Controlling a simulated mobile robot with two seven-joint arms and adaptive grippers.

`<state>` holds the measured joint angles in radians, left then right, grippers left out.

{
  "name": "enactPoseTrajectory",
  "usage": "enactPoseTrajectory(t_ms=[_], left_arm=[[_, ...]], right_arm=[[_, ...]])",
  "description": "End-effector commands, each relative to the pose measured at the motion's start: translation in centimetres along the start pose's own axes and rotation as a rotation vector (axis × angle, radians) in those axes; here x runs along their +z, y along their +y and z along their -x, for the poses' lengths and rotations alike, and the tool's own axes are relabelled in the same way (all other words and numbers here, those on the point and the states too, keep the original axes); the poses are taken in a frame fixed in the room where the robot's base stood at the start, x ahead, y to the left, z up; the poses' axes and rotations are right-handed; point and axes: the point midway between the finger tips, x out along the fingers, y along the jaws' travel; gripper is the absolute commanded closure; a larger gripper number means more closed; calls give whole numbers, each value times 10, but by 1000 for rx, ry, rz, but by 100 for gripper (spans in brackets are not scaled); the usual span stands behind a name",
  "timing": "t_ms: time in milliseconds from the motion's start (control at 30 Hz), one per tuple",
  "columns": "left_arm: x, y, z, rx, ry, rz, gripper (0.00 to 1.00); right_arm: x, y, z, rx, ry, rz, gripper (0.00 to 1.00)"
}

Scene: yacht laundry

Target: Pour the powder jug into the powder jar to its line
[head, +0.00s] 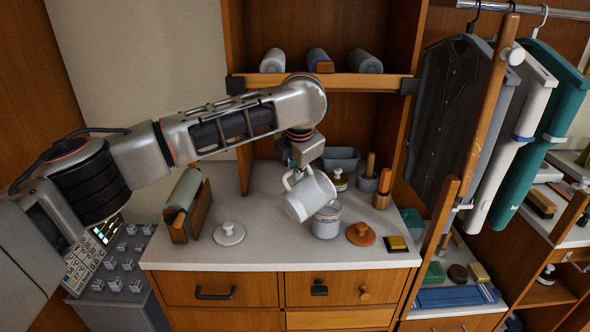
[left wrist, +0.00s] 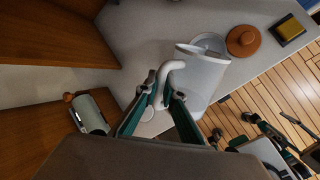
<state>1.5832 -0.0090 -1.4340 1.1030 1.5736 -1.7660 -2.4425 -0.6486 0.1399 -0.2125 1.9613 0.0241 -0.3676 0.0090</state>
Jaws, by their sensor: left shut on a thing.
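My left gripper (head: 301,168) is shut on the jug's handle. In the left wrist view its fingers (left wrist: 163,95) close around the handle of the jug (left wrist: 203,78). Dark and teal parts at lower right there may be my right gripper, but its jaws are unclear.
A white knobbed lid (head: 229,233) lies left of the jar and a terracotta lid (head: 360,234) right of it. A yellow-topped block (head: 397,243), a small dark-labelled jar (head: 339,180) and wooden-handled tools (head: 383,185) stand nearby. The counter's front edge (head: 280,266) is clear.

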Motion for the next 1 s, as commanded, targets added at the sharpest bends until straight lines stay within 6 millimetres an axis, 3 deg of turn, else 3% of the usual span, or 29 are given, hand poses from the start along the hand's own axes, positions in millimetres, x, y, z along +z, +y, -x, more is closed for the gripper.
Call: enactPoseTrajectory(t_ms=[1000], left_arm=[[1, -2, 2, -1, -10, 3, 100]], right_arm=[[0, 0, 0, 0, 0, 0, 60]])
